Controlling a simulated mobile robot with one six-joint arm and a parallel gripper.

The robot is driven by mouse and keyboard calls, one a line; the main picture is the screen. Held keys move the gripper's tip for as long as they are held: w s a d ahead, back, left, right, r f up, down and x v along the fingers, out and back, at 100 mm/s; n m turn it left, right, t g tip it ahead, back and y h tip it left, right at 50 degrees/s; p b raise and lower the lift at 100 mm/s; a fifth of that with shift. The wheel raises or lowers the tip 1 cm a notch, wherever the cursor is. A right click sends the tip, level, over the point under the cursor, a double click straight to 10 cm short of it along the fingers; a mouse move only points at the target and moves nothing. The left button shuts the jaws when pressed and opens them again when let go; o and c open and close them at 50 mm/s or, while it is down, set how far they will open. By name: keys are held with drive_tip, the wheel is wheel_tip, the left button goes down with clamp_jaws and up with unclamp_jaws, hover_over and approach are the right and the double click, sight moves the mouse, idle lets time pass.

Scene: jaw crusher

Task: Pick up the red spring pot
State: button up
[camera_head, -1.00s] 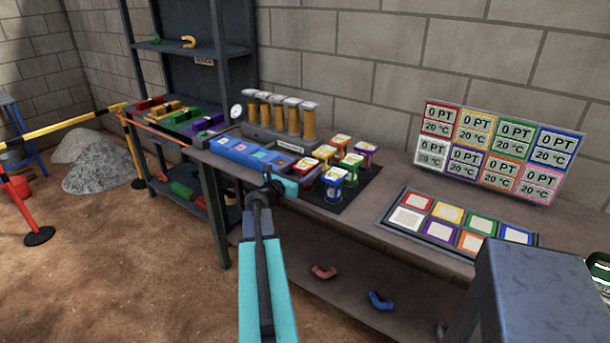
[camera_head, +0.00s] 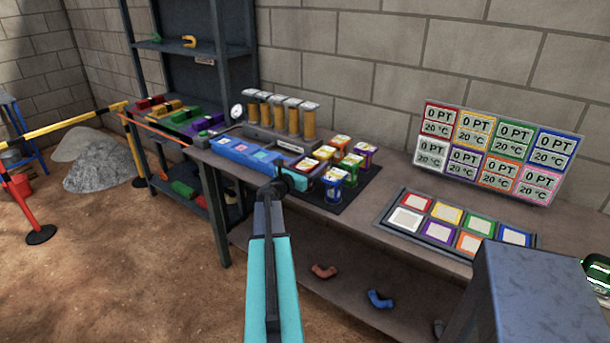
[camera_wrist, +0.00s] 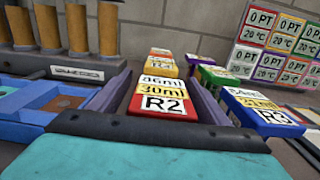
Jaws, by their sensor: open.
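The red spring pot (camera_wrist: 163,92) has a red top with a yellow and white label reading R2. In the wrist view it lies between the two grey fingers of my open gripper (camera_wrist: 163,78); I cannot tell whether they touch it. In the head view the red pot (camera_head: 304,165) stands at the near left of a group of pots on a dark mat. My gripper (camera_head: 292,178) is right at it there, and its lower body is mostly hidden.
A blue pot marked R3 (camera_wrist: 262,112) stands close on the right. Yellow, green and purple pots stand behind. A blue tray (camera_head: 245,153) lies close on the left, with yellow cylinders (camera_head: 280,117) behind it. A panel of coloured squares (camera_head: 455,222) lies to the right.

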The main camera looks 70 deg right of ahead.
idle(0.6)
drive_tip(key=c, duration=1.3)
drive_tip(key=shift+d+r, duration=0.1)
drive_tip(key=shift+r+p, duration=1.1)
drive_tip(key=shift+r, duration=0.55)
drive_tip(key=s+a, duration=0.2)
drive_tip(key=a, duration=0.2)
drive_tip(key=s+a+r+p, duration=0.1)
drive_tip(key=s+a, duration=0.1)
drive_tip(key=a, duration=0.1)
drive_tip(key=s+a, duration=0.3)
drive_tip(key=a, duration=0.1)
drive_tip(key=shift+a+r, duration=0.3)
drive_tip(key=shift+a, duration=0.05)
drive_tip(key=shift+s+a+p, duration=0.1)
drive_tip(key=shift+s+p, duration=0.05)
drive_tip(key=shift+p, duration=0.95)
drive_tip(key=p, duration=0.3)
drive_tip(key=a+p, duration=0.1)
drive_tip(key=p, duration=0.2)
drive_tip(key=shift+s+a+r+p, duration=0.1)
drive_tip(key=shift+s+a+p, duration=0.1)
drive_tip(key=shift+s+p, duration=0.15)
